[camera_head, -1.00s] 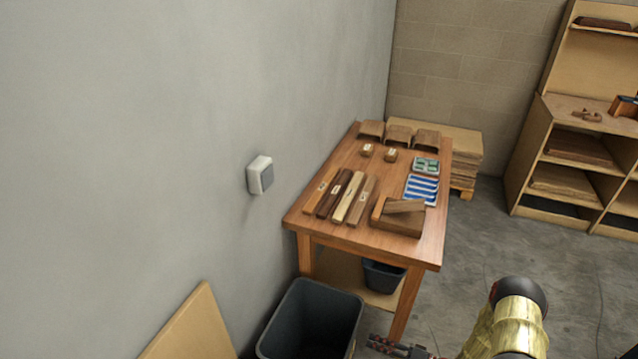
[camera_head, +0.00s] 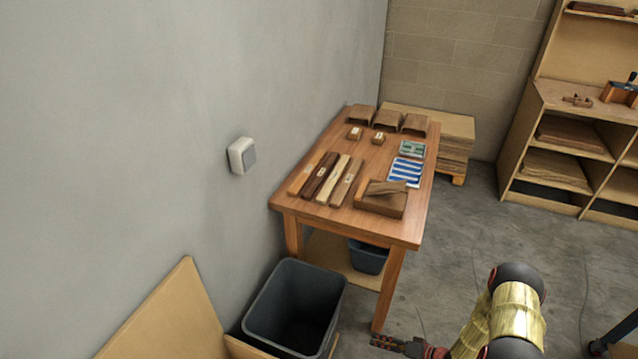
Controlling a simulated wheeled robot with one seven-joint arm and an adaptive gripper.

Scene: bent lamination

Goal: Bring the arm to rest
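My arm (camera_head: 505,310) shows at the lower right, folded, with gold-coloured covering and dark joints. My gripper (camera_head: 388,342) is low in the picture, in front of the table's near leg and to the right of the dark bin. It points left and looks empty, with nothing seen between its fingers. It is too small to tell whether the fingers are open or shut. It is well below the tabletop and appears apart from the table and the bin.
A wooden table (camera_head: 400,228) against the wall carries wood strips, blocks and blue-striped sheets. A dark bin (camera_head: 293,305) stands at its near end, beside leaning boards (camera_head: 165,320). A shelf unit (camera_head: 560,150) stands at the back right. Grey floor (camera_head: 480,220) is clear between.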

